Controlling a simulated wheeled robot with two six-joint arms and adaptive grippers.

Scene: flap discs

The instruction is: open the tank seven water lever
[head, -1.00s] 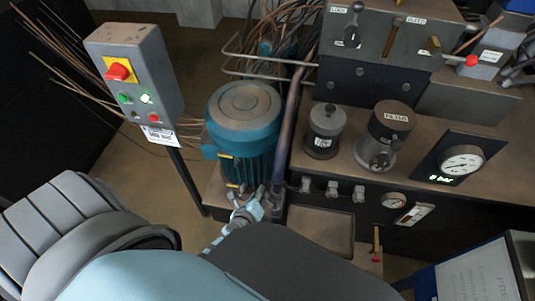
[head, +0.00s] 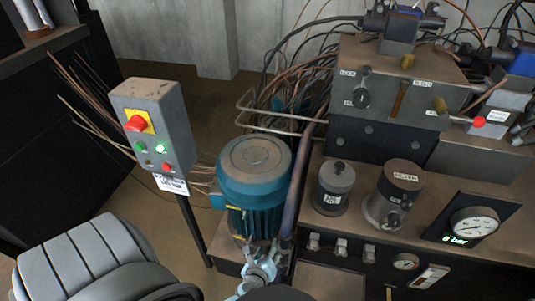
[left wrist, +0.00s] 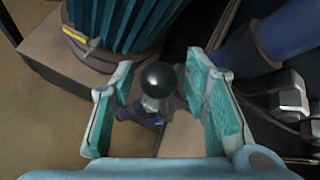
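A black ball knob (left wrist: 160,77) shows between the fingers in the left wrist view, with a grey and blue part below it. I cannot tell whether it is the tank seven water lever; no tank seven label is readable. My left gripper (left wrist: 160,115) is open around the knob, with a visible gap on each side. In the head view my left gripper (head: 262,270) is at the foot of the blue motor (head: 254,180), beside a pipe; the knob cannot be made out there. My right gripper is not in view.
A control box (head: 153,127) with a red switch stands left of the motor. To the right is a hydraulic bench with a filter (head: 393,195), a pressure gauge (head: 474,225) and a valve block with a red-knobbed lever (head: 479,121).

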